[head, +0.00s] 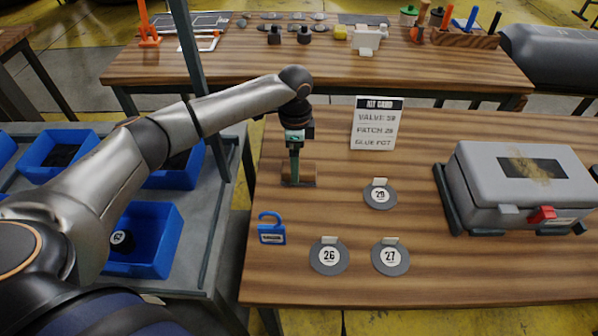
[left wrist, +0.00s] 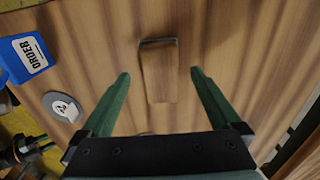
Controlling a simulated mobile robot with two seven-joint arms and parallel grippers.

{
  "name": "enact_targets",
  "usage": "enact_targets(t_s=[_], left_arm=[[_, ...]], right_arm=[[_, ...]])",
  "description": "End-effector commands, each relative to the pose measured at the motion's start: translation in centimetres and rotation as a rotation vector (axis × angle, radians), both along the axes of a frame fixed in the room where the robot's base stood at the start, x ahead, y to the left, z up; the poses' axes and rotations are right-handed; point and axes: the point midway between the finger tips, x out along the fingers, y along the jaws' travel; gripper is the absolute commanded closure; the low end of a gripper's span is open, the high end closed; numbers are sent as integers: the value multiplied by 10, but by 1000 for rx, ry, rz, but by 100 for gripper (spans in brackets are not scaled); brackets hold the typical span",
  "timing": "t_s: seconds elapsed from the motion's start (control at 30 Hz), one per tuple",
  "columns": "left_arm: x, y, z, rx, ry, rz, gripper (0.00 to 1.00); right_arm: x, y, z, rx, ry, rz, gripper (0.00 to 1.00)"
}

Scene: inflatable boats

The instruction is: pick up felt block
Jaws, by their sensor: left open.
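The felt block, a wooden-backed block with a dark felt edge (head: 303,174), stands on the near table in the head view, left of the kit card. In the left wrist view the block (left wrist: 158,76) is a brown rectangle with a dark edge at its top. My left gripper (head: 294,178) points down over it, its green fingers partly in front of it. In the left wrist view my left gripper (left wrist: 160,73) is open, with one finger on each side of the block and gaps between. Contact is not visible.
A blue padlock-shaped tag (head: 271,235) and grey discs numbered 26 (head: 329,257), 27 (head: 390,258) and 28 (head: 379,196) lie nearby. The kit card (head: 377,124) stands behind. A grey case (head: 520,180) is at the right. Blue bins (head: 150,245) are at the left.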

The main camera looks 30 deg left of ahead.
Motion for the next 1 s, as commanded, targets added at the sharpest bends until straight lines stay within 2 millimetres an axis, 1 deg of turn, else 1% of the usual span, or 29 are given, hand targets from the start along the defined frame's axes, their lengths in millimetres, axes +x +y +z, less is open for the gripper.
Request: enact_targets(t_s=[0.03,0.1,0.2,0.47,1.0], left_arm=[[-1,0,-10,1,4,0,3],[-1,-1,-19,0,1,0,3],[0,-1,-28,1,0,0,3],[0,-1,-30,0,-1,-1,3],[0,0,-30,0,-1,0,63]], right_arm=[[0,0,0,0,0,0,50],[0,0,-1,0,0,0,50],[0,0,-1,0,-1,0,50],[1,0,0,0,-2,0,50],[2,0,0,-1,-3,0,50]])
